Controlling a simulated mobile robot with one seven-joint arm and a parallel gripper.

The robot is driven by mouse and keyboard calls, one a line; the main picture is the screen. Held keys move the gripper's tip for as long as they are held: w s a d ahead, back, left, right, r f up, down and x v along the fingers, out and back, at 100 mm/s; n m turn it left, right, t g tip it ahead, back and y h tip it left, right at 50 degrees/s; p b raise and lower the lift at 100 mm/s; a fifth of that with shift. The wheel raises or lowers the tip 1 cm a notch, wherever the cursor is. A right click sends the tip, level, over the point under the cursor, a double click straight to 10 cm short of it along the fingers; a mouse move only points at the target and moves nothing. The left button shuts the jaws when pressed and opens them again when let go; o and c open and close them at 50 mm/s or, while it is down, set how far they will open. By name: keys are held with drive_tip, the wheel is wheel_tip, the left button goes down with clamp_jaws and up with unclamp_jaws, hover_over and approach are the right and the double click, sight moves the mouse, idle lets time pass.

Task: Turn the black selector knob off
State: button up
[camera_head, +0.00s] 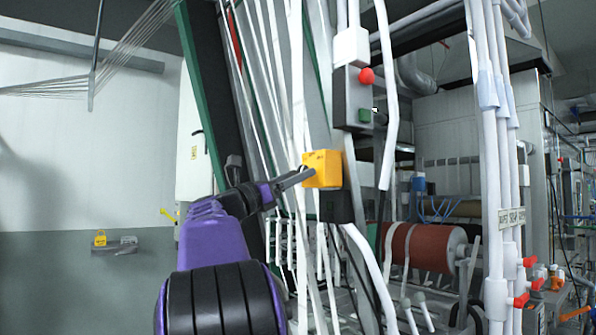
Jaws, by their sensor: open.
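A yellow box (322,169) is fixed to the machine frame near the middle of the view. A small dark spot shows on its left face, but I cannot tell whether it is the black selector knob. My gripper (296,178) reaches in from the lower left, its dark fingers just in front of the box's left side. The fingers are open, and part of that face is hidden behind them. I cannot tell whether they touch the box or a knob.
A grey control box with a red button (367,76) and a green button (365,116) stands above right of the yellow box. White webbing strands (298,90) run close beside my gripper. White pipes (487,140) stand at right, with a red-brown roller (425,247) behind.

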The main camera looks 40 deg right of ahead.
drive_tip(key=shift+d+r, duration=0.15)
drive_tip(key=shift+d, duration=0.2)
clamp_jaws()
